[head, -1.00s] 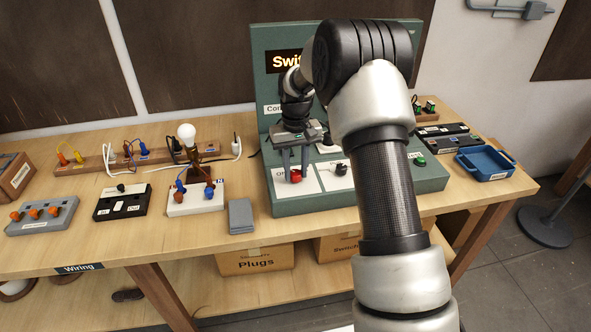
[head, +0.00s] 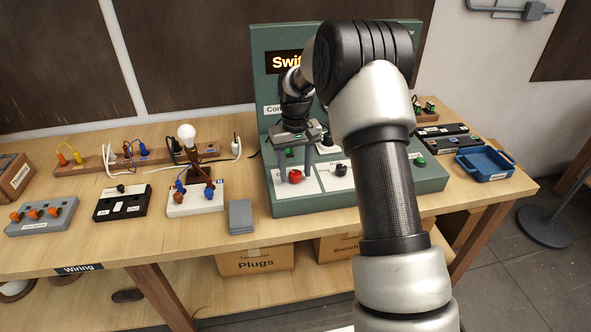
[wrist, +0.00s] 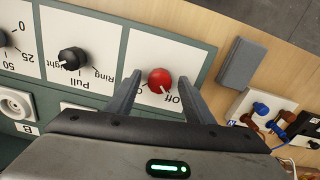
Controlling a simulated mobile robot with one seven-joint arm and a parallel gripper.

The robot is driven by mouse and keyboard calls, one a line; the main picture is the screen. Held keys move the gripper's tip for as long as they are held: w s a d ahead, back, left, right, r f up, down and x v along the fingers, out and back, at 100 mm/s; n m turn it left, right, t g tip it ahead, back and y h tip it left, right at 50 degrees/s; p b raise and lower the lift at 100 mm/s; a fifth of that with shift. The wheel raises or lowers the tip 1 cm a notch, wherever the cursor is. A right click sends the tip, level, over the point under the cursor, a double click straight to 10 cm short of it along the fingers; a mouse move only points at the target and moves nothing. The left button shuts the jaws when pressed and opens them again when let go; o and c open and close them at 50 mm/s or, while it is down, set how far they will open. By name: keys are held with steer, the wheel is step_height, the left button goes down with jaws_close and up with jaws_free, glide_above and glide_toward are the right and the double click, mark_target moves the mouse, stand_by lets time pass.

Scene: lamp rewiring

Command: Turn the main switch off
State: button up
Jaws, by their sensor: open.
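The main switch is a red round knob (head: 295,176) on a white plate at the left of the green switch board; the wrist view shows it too (wrist: 160,79). A white mark on the knob points toward the lettered side, near the word "Off" in the wrist view. The second word beside it is partly hidden by a finger. My gripper (wrist: 161,75) is open, with one finger on each side of the knob and a visible gap to each. In the head view my gripper (head: 296,178) points down over the knob.
A black knob (wrist: 72,59) on its own plate is beside the red one. A grey block (head: 240,216) lies left of the board. A lamp with a white bulb (head: 186,133) stands further left. A blue tray (head: 484,164) is at the right.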

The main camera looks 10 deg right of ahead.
mark_target(295, 174)
step_height(295, 174, up, 17)
steer(key=shift+r, duration=0.2)
stand_by(0.3)
